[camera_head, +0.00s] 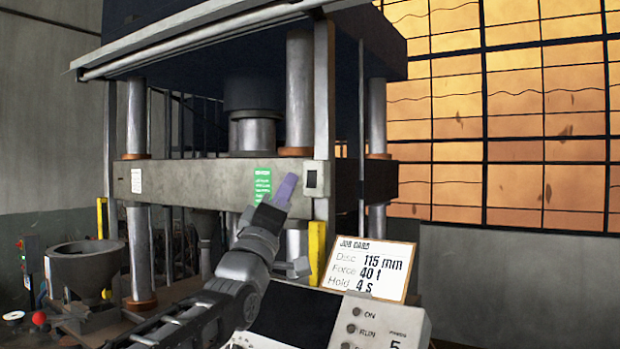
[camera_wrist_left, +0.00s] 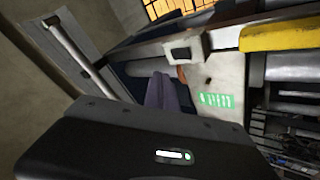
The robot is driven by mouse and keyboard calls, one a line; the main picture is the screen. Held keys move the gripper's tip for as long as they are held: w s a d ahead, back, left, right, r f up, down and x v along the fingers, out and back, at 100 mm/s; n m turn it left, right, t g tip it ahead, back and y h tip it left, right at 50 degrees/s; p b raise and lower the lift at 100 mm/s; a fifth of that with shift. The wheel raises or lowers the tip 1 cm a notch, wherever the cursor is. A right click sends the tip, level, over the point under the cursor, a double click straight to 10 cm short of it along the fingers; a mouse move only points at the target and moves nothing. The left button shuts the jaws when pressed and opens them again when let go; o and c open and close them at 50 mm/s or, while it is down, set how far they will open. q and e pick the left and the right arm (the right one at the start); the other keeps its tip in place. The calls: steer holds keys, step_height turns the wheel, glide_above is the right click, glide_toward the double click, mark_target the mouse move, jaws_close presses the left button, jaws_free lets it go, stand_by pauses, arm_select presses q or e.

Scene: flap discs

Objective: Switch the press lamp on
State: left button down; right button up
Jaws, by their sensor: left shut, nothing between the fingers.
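A small pale switch box with a dark rocker (camera_head: 314,179) is fixed on the press's upright post. It also shows in the wrist view (camera_wrist_left: 183,51), just beyond the fingers. A long pale tube (camera_head: 200,38), which looks like the lamp, runs along the press's upper front edge and shows no clear glow. It shows in the wrist view too (camera_wrist_left: 78,55). My left gripper (camera_head: 287,188) is shut and empty, its purple fingers (camera_wrist_left: 163,92) pointing up, just left of the switch box in the head view. I cannot tell whether they touch it. My right gripper is out of view.
The press's crossbeam (camera_head: 215,180) with a green label (camera_head: 262,184) lies behind the fingers. A yellow post (camera_head: 317,250) stands below the switch box. A job card (camera_head: 368,268) stands on a control panel (camera_head: 395,318) at the lower right. A round pot (camera_head: 85,270) is at left.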

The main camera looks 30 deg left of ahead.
mark_target(309, 175)
arm_select(q)
steer(key=shift+w+f, duration=0.15)
steer(key=shift+w, duration=0.85)
steer(key=shift+w+f, duration=0.1)
steer(key=shift+w, duration=0.85)
steer(key=shift+w, duration=0.1)
stand_by(0.4)
steer(key=shift+w, duration=0.35)
steer(key=shift+w, duration=0.3)
stand_by(0.6)
steer(key=shift+s, duration=0.1)
steer(key=shift+s+b, duration=0.7)
